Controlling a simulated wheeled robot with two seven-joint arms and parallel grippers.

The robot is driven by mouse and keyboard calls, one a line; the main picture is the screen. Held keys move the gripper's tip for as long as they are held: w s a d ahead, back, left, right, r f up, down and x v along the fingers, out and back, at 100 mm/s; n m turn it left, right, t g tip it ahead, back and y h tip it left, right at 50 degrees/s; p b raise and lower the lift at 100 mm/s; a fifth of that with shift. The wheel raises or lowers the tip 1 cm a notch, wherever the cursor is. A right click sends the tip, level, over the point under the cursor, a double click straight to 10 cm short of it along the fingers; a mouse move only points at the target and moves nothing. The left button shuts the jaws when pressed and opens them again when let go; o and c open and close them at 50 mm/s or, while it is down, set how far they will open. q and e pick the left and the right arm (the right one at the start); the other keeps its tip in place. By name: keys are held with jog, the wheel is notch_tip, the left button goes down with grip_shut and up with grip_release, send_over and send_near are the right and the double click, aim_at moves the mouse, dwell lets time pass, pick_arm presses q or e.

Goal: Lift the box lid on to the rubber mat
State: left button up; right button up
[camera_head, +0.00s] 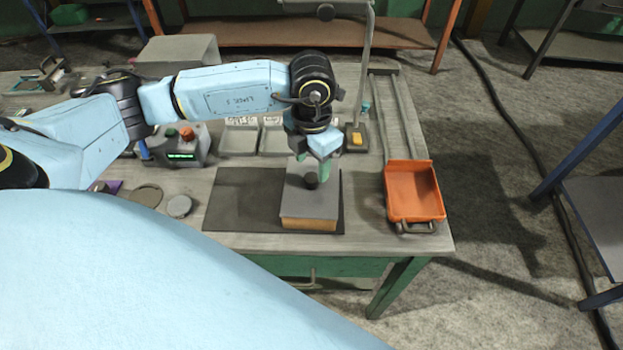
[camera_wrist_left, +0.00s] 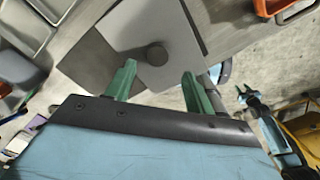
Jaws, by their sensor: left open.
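The box lid (camera_head: 298,205) is a flat grey plate with a dark round knob (camera_head: 311,181) on top. It sits on a box with a tan side (camera_head: 308,225), on the right part of the dark rubber mat (camera_head: 240,200). My left gripper (camera_head: 318,172) is just above the lid at the knob, its green fingers pointing down. In the left wrist view the lid (camera_wrist_left: 165,40) and knob (camera_wrist_left: 157,54) show beyond the two spread fingers (camera_wrist_left: 157,80), with nothing between them.
An orange tray (camera_head: 413,192) stands to the right of the mat on the table. Pale bins (camera_head: 239,137) and a device with a green display (camera_head: 182,145) stand behind the mat. A round grey disc (camera_head: 179,206) lies left of it. An upright post (camera_head: 364,70) rises behind the gripper.

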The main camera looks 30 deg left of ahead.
aim_at(311, 177)
pick_arm(q)
notch_tip(311, 177, down, 2)
jog(key=shift+w+a+f, duration=0.1)
notch_tip(311, 177, down, 2)
jog(key=shift+w+a+f+p, duration=0.1)
jog(key=shift+f+p, duration=0.1)
jog(key=shift+p, duration=0.1)
jog(key=shift+f, duration=0.25)
jog(key=shift+c, duration=0.2)
jog(key=c, duration=1)
jog(key=shift+c, duration=0.3)
pick_arm(e)
jog(key=shift+w+r, duration=0.4)
jog(key=shift+w, duration=0.4)
